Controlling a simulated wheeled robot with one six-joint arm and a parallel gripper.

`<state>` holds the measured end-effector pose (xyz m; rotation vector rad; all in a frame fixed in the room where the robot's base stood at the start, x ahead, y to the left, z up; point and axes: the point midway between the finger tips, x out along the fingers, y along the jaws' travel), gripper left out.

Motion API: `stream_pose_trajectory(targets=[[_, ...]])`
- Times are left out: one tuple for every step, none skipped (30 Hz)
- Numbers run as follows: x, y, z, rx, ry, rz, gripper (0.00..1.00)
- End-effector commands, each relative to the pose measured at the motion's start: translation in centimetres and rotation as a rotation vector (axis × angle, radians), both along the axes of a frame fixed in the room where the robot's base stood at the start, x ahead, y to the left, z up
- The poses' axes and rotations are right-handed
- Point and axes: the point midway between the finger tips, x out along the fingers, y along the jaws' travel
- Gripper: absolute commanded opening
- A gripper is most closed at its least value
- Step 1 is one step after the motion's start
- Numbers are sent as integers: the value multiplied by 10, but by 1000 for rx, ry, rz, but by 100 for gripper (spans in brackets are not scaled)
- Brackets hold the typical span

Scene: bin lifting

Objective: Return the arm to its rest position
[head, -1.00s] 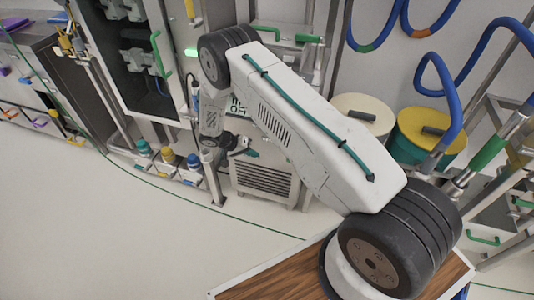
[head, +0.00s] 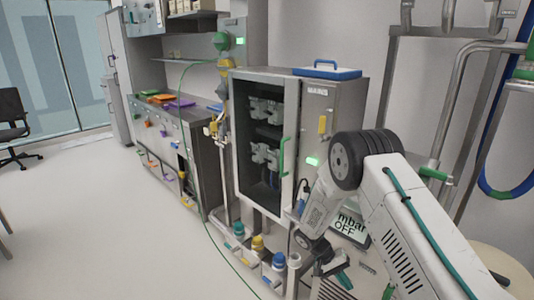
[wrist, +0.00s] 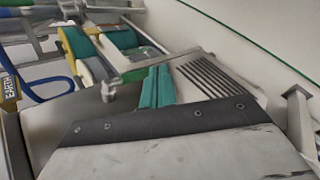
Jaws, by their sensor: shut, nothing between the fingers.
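My gripper (wrist: 157,87) is shut and empty in the wrist view, its two teal finger pads side by side. A dark band and a pale part of my own wrist fill the lower part of that view. In the head view my arm (head: 405,225) comes in from the lower right, bends at a dark elbow joint and hangs downward. My gripper (head: 343,280) shows small there, low in front of the unit with the "mbar OFF" display (head: 350,227). Its finger opening is hard to make out in that view.
An open-fronted steel cabinet (head: 282,85) stands left of my arm, with a blue-handled tray (head: 327,72) on top. Several capped bottles (head: 257,247) stand at its foot. A pale round lid (head: 490,262) is at lower right.

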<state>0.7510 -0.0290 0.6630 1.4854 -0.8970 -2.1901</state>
Motion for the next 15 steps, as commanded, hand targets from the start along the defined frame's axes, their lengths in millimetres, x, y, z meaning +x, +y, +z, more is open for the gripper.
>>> stream_pose_trajectory(targets=[[-4, 0, 22, 27, 16, 5, 0], [-7, 1, 34, 45, 29, 10, 0], [-12, 1, 50, 70, 44, 15, 0], [-16, 1, 64, 90, 55, 20, 0], [-20, 1, 77, 111, 65, 23, 0], [-26, 1, 96, 140, 79, 30, 0], [-32, 1, 110, 162, 87, 35, 0], [-37, 2, 125, 185, 93, 40, 0], [-44, 2, 143, 214, 99, 47, 0], [-50, 2, 156, 236, 102, 52, 0], [-56, 2, 169, 257, 105, 58, 0], [-65, 2, 186, 286, 107, 65, 0], [-71, 2, 198, 307, 107, 70, 0], [-78, 1, 210, 326, 106, 75, 0], [-87, 1, 226, 354, 103, 82, 0]])
